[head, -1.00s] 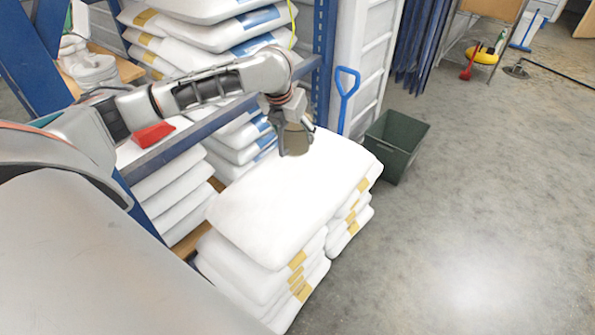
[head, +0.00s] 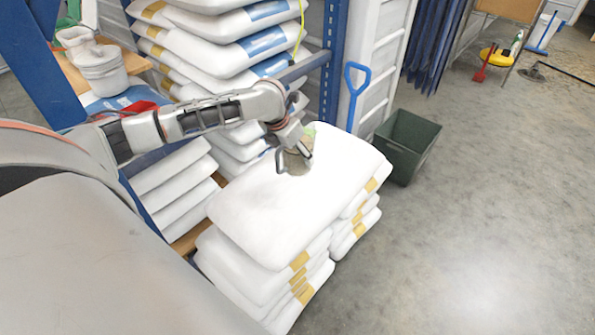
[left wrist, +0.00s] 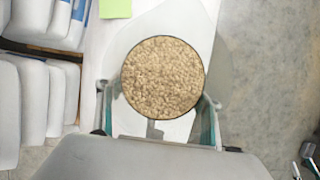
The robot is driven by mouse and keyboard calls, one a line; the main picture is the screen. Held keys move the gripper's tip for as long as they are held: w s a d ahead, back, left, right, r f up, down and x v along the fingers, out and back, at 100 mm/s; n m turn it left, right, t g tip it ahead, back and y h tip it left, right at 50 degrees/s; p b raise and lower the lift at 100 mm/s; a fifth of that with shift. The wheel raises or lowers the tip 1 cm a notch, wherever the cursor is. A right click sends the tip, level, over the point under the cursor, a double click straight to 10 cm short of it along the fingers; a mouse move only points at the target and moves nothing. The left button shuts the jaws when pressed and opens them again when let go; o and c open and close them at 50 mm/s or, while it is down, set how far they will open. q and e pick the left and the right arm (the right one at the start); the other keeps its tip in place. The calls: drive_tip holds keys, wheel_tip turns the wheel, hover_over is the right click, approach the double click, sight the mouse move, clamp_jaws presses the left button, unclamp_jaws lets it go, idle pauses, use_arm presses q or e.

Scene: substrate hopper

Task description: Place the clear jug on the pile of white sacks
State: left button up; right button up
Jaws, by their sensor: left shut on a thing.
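The clear jug (head: 296,164) is filled with tan granules. In the left wrist view its round top (left wrist: 163,77) sits between my fingers. My left gripper (head: 291,152) is shut around the jug, over the far part of the top sack on the pile of white sacks (head: 270,215). The pile also shows behind the jug in the left wrist view (left wrist: 160,25). The jug looks upright, at or just above the sack; I cannot tell whether it touches. Part of what looks like my right gripper (left wrist: 309,158) shows at the lower right edge of the left wrist view.
A green note (left wrist: 115,8) lies beyond the jug. A blue rack (head: 328,70) with stacked sacks stands behind and left of the pile. The floor at right is open.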

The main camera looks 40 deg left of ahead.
use_arm(q)
drive_tip(key=shift+f, duration=0.85)
wheel_tip(320, 180, down, 5)
drive_tip(key=shift+f+b, duration=0.1)
drive_tip(key=shift+b, duration=0.75)
drive_tip(key=shift+f, duration=0.15)
drive_tip(key=o, duration=1.5)
use_arm(e)
drive_tip(key=shift+f, duration=0.4)
